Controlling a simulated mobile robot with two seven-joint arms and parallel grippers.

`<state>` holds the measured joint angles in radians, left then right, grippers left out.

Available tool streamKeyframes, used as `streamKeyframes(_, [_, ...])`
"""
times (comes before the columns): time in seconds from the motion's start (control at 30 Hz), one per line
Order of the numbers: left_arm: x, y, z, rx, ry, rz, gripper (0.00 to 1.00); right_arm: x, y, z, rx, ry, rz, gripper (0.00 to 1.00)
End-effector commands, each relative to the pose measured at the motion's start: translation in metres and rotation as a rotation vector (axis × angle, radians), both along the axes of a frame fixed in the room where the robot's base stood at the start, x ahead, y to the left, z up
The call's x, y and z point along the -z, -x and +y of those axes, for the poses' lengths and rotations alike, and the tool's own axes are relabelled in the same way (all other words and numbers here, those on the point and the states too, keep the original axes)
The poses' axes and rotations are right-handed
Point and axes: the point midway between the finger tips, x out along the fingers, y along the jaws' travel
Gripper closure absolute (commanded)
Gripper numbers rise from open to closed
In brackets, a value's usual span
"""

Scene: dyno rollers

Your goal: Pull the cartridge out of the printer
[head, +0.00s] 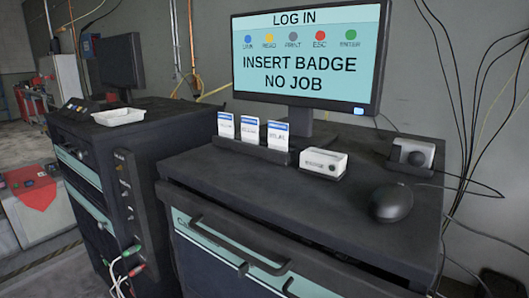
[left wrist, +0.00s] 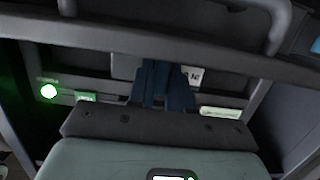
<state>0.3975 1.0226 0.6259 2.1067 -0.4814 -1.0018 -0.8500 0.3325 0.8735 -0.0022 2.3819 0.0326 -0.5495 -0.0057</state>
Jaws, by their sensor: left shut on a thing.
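The cartridge looks to be the grey block (left wrist: 124,67) with a white, partly lettered label (left wrist: 193,76), in the recessed bay seen in the left wrist view. My left gripper (left wrist: 167,68) has its dark blue fingers shut on it and covers its middle. How far the cartridge sits in the bay cannot be told. The printer (left wrist: 100,55) shows as the grey bay around it. A bright green light (left wrist: 48,91) glows left of the gripper, beside a small green label (left wrist: 85,97). Neither the cartridge nor a gripper shows in the head view.
A dark cabinet with a handle (head: 240,236) stands in front, with a monitor (head: 308,58), badge cards (head: 250,130), a white box (head: 324,164) and a mouse (head: 391,203) on top. A dark edge (left wrist: 150,35) crosses above my left gripper.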

Motion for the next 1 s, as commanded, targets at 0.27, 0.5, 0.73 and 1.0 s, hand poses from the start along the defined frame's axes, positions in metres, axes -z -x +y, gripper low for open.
streamKeyframes(0.27, [0.0007,0.0004,0.0003,0.000,-0.001,0.002,1.00,0.0000,0.0000,0.0000,0.000,0.000,0.000,0.00])
streamKeyframes(0.5, [-0.0009,-0.0002,-0.0002,0.000,0.001,-0.003,1.00,0.0000,0.0001,0.0000,0.000,0.000,0.000,0.00])
streamKeyframes(0.73, [-0.0026,-0.0001,-0.0001,0.000,0.000,-0.002,1.00,-0.0022,0.0002,0.0001,0.000,0.000,0.000,0.00])
streamKeyframes(1.0, [-0.0033,0.0051,0.0035,0.001,0.001,-0.003,1.00,-0.0050,0.0004,0.0001,0.000,0.000,-0.001,0.00])
